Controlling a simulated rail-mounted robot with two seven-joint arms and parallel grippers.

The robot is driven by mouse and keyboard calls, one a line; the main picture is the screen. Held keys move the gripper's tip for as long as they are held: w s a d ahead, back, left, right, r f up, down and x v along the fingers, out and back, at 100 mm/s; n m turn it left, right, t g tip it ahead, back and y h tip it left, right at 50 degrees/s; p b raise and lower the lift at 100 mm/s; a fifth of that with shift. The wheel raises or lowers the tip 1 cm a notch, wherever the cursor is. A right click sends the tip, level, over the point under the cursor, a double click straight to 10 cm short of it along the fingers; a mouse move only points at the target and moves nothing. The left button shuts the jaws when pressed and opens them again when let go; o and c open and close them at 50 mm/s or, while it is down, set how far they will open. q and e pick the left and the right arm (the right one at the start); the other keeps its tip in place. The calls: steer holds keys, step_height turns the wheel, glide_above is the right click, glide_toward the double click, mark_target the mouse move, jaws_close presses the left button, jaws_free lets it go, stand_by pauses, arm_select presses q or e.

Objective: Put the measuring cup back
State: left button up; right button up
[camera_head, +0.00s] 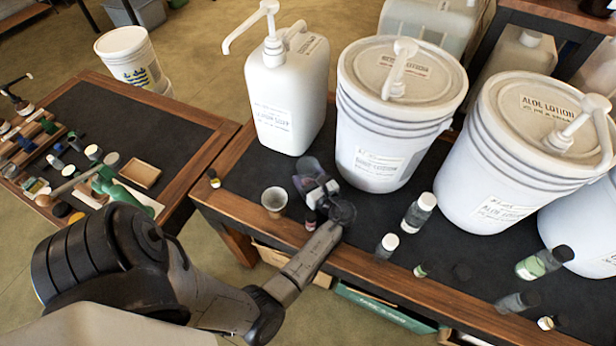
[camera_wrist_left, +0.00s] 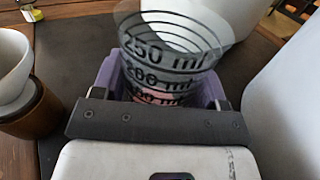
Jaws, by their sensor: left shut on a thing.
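My left gripper (camera_head: 314,178) reaches over the table's front left part. In the left wrist view its purple fingers (camera_wrist_left: 160,85) are shut on the clear measuring cup (camera_wrist_left: 165,52). The cup has black marks, including 250 ml, and its wide rim points away from the wrist. In the head view the cup is hard to tell apart from the gripper. I cannot tell whether its base touches the table. My right gripper is not in view.
A small pale cup (camera_head: 274,199) stands left of the gripper. A white pump jug (camera_head: 287,95) and large lotion buckets (camera_head: 385,135) (camera_head: 510,165) stand behind. Small bottles (camera_head: 419,212) (camera_head: 387,246) stand to the right. A second table (camera_head: 190,145) is at left.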

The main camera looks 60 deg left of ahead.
arm_select(q)
steer(key=shift+f, duration=0.1)
steer(key=o, duration=1)
steer(key=shift+o, duration=0.2)
